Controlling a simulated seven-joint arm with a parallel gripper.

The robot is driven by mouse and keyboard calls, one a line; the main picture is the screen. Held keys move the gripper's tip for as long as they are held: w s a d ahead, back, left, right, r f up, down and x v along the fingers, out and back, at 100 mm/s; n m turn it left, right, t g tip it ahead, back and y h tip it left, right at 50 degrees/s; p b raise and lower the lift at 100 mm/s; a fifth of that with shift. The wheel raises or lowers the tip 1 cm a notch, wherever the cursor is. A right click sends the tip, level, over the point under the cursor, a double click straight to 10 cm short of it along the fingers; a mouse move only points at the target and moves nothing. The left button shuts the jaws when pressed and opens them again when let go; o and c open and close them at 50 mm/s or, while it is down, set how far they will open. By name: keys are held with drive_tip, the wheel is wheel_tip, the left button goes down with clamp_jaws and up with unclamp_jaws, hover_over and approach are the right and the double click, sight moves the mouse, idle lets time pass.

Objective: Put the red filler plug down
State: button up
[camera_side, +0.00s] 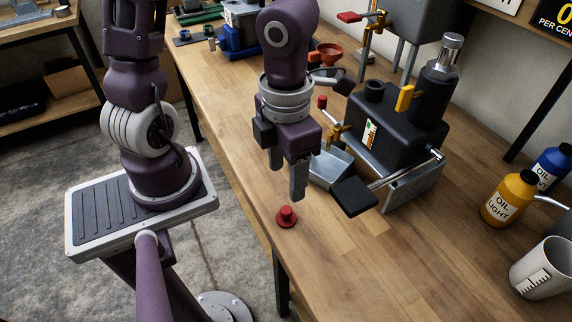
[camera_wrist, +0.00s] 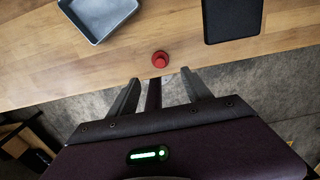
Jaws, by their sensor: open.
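The red filler plug (camera_side: 286,217) stands on the wooden bench top close to its front edge, with its wide base down and its narrower knob up. It also shows in the wrist view (camera_wrist: 160,59), beyond my fingertips and near the bench edge. My gripper (camera_side: 287,180) points down above the bench, a little above the plug and apart from it. Its two fingers (camera_wrist: 158,92) are spread, with nothing between them.
A grey tray (camera_side: 331,168) and a black pedal pad (camera_side: 353,197) lie behind and right of the plug. The black pump unit (camera_side: 395,130) stands further back. Oil bottles (camera_side: 509,199) and a measuring jug (camera_side: 543,268) are at right. The bench front is clear.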

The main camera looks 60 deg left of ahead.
drive_tip(key=s+a+r+m+t, duration=0.2)
drive_tip(key=r+m, duration=0.4)
drive_tip(key=m, duration=1.2)
drive_tip(key=s+a+r+m+t, duration=0.2)
drive_tip(key=r+m, duration=0.5)
drive_tip(key=m, duration=1.1)
drive_tip(key=shift+a+r+t, duration=0.2)
drive_tip(key=shift+a+t, duration=0.6)
drive_tip(key=shift+a, duration=0.35)
